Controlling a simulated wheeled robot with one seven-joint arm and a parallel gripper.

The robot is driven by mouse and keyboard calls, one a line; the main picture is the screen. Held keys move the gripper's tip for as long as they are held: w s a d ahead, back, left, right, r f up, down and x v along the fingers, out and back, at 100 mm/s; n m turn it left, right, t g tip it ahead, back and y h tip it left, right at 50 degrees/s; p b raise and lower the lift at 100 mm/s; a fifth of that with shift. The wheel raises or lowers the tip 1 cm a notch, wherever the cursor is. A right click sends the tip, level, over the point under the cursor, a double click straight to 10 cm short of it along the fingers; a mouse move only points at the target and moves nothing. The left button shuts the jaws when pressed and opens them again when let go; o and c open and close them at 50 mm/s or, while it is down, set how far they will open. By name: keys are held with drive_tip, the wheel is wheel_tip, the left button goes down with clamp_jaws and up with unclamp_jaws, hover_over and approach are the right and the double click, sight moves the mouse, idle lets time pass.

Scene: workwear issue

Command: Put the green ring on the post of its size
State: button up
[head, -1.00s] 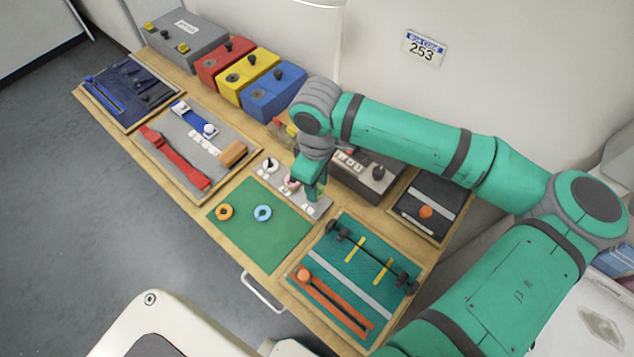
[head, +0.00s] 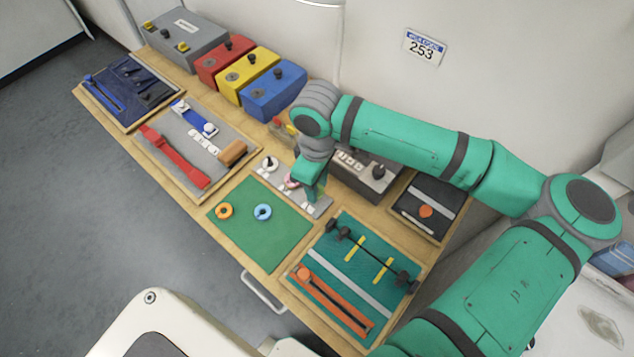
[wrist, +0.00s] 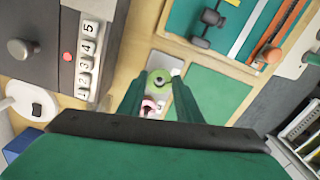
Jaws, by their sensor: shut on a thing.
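The green ring (wrist: 158,75) shows in the wrist view between the tips of my gripper (wrist: 158,88); my gripper is shut on it. In the head view my gripper (head: 311,198) is low over the right part of the grey post plate (head: 271,178), and its fingers hide the green ring. A pink ring (head: 291,182) sits on the plate just left of my fingers; it also shows in the wrist view (wrist: 149,105). A white ring (head: 269,164) is at the plate's far left end. I cannot tell whether the green ring is around a post.
A green mat (head: 262,240) in front holds an orange ring (head: 223,211) and a blue ring (head: 263,212). A grey control box (head: 365,180) stands close behind my gripper. A teal tray (head: 345,290) with tools lies to the right.

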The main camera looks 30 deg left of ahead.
drive_tip(key=shift+f, duration=0.3)
idle(0.4)
drive_tip(key=o, duration=1.5)
drive_tip(key=shift+r, duration=3.5)
